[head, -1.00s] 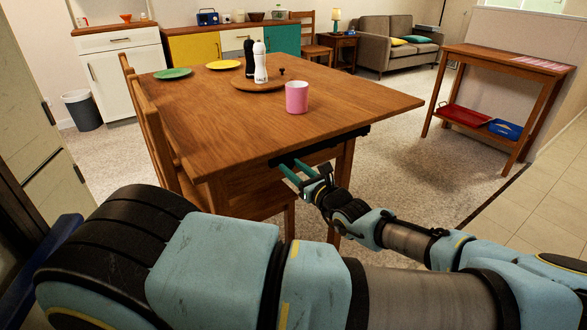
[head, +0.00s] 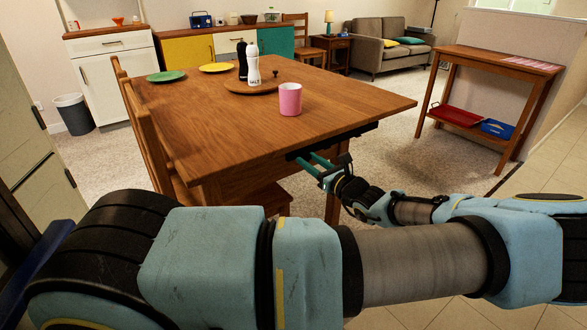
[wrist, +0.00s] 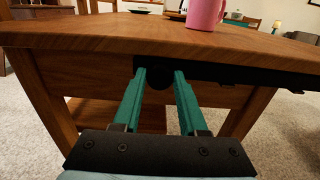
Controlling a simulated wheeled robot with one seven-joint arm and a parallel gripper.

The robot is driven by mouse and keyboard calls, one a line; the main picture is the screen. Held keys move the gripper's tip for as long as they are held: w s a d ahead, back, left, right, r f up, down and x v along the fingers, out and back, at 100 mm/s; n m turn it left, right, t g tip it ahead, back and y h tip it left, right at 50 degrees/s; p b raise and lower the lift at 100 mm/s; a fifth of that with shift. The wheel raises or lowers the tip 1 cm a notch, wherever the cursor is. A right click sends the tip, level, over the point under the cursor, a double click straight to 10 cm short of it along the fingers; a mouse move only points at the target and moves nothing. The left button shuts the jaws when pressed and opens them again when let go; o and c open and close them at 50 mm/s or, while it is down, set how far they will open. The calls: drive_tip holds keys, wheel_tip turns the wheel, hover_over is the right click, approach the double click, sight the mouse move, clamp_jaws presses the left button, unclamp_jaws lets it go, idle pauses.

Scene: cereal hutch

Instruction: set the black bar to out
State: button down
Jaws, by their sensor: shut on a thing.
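The black bar (head: 352,137) runs along under the near right edge of the wooden table top (head: 330,108). In the wrist view the bar (wrist: 265,76) stretches to the right from the fingers, just below the table edge. My gripper (head: 306,164) is at the bar's left end, with its two green fingers pointing at the table. In the wrist view my gripper (wrist: 159,73) has a round black knob (wrist: 158,77) between its fingertips and is shut on it. The fingertips partly hide the knob's sides and its joint with the bar.
A pink cup (head: 290,99) stands on the table above the bar. A round wooden board (head: 250,87) holds a white salt shaker and a dark one. A wooden chair (head: 150,135) stands at the table's left side. Carpet is clear between the table and the side table (head: 490,62).

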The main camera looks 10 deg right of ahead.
drive_tip(key=b, duration=0.2)
approach(332, 141)
drive_tip(key=x, duration=0.2)
drive_tip(key=a+x, duration=0.1)
drive_tip(key=x, duration=0.2)
drive_tip(key=shift+s+f, duration=0.1)
drive_tip(key=shift+s, duration=0.2)
drive_tip(key=shift+w+d, duration=0.2)
drive_tip(key=shift+d, duration=0.45)
drive_tip(key=shift+c, duration=2.3)
unclamp_jaws()
drive_tip(key=b+v, duration=0.1)
drive_tip(key=v, duration=0.9)
drive_tip(key=shift+s+d, duration=0.2)
drive_tip(key=shift+s, duration=0.1)
